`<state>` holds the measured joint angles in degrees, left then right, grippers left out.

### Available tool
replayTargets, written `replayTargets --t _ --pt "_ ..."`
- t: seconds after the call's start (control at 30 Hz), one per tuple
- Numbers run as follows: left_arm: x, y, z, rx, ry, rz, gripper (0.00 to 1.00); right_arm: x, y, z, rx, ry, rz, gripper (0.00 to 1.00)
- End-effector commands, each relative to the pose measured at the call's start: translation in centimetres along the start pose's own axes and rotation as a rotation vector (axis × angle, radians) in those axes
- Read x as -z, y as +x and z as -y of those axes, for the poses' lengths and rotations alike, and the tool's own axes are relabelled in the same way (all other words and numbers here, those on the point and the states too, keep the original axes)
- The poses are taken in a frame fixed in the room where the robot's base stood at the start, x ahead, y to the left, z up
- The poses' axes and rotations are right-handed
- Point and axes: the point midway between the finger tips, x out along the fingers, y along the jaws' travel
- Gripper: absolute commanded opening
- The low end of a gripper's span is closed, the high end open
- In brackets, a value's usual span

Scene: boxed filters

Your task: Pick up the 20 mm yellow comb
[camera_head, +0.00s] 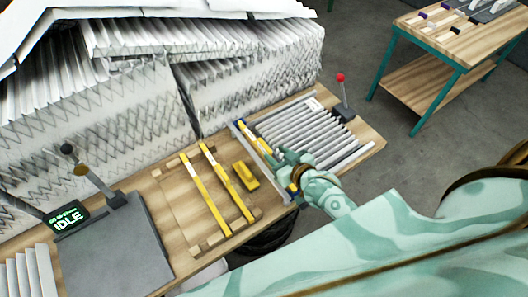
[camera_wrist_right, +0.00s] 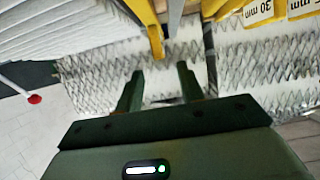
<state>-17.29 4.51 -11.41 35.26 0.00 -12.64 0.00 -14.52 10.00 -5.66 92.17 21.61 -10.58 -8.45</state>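A yellow comb (camera_head: 257,140) lies along the left edge of the pleated filter in the head view, its near end by my right gripper (camera_head: 291,168). In the right wrist view a yellow comb (camera_wrist_right: 148,22) reaches down to just beyond my right gripper (camera_wrist_right: 160,75). The fingers are apart with nothing between them. Two more yellow combs (camera_head: 207,190) (camera_head: 228,168) lie across wooden rails. In the right wrist view one label (camera_wrist_right: 262,10) reads 30 mm and another (camera_wrist_right: 304,8) ends in 5 mm. No 20 mm label is readable. My left gripper is out of view.
A yellow block (camera_head: 244,176) lies between the rail combs and the filter (camera_head: 300,130). Large pleated stacks (camera_head: 90,110) fill the back. A grey plate (camera_head: 112,250), an IDLE display (camera_head: 66,217) and a red-knobbed lever (camera_head: 342,95) also stand here.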

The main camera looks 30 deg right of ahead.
Motion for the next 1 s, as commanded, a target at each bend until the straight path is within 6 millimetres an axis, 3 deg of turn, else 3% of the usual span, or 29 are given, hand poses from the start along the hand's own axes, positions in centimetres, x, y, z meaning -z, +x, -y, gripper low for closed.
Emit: replayTargets --t 0.1,0.3,0.6,0.63,0.77,1.0 --pt "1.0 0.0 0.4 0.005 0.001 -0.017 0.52 0.1 1.2 0.0 0.000 0.001 -0.001 0.38" --pt "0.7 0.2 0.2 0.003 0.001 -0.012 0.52 0.2 4.5 0.0 0.000 -0.001 -0.001 0.38" --pt "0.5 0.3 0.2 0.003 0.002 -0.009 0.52 0.2 5.3 0.0 0.000 -0.001 0.001 0.38" --pt "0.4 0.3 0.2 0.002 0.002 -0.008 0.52 0.2 5.3 0.0 0.000 -0.001 0.000 0.35" --pt "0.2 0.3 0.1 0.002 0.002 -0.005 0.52 0.2 5.3 0.0 0.000 -0.001 0.000 0.00" --pt "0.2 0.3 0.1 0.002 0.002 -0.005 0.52 0.2 5.3 0.0 0.000 0.000 -0.001 0.00"
